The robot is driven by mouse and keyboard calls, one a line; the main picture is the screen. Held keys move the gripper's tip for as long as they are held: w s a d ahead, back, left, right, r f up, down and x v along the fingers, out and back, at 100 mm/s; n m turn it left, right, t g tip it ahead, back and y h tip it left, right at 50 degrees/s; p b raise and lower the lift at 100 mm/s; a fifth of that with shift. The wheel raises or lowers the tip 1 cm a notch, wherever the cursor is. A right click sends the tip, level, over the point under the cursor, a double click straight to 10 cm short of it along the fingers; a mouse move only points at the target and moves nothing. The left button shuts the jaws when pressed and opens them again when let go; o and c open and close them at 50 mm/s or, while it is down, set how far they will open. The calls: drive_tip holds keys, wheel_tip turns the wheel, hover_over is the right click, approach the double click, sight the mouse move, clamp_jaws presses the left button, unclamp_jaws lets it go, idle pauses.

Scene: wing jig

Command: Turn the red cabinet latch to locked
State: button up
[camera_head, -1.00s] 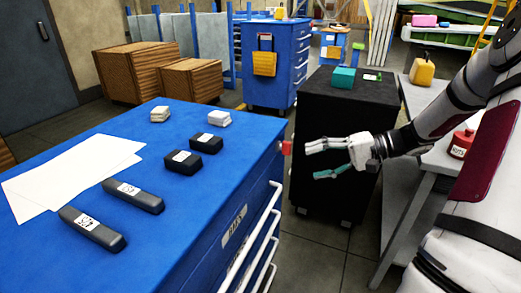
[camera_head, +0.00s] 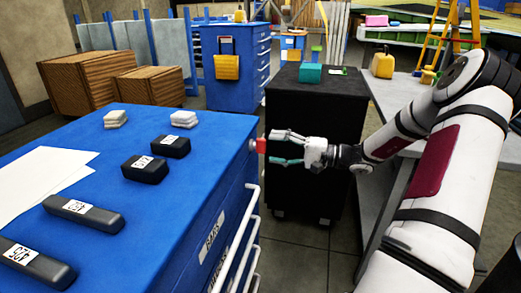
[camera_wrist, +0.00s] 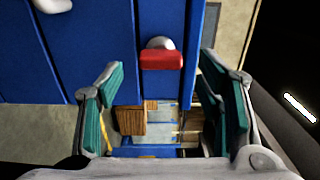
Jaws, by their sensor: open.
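The red latch (camera_head: 261,146) sticks out from the right side of the blue cabinet (camera_head: 215,190), near its top far corner. In the wrist view the red latch (camera_wrist: 161,60) is a short bar lying crosswise in the picture, on a round grey mount (camera_wrist: 160,43). My gripper (camera_head: 280,147) is open, with teal finger pads, its fingertips close to the latch. In the wrist view my gripper (camera_wrist: 162,90) has one finger on each side of the latch's line, and the latch lies just beyond the fingertips. I cannot tell whether any finger touches it.
A black cabinet (camera_head: 315,150) with a teal box (camera_head: 310,73) on top stands just behind my gripper. White drawer handles (camera_head: 238,240) run down the blue cabinet's side. Dark blocks, white stacks and paper lie on the cabinet's top. A grey table (camera_head: 405,95) stands to the right.

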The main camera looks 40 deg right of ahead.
sight(261, 153)
drive_tip(key=shift+b+x, duration=0.45)
drive_tip(key=shift+x, duration=2.1)
drive_tip(key=c, duration=1.2)
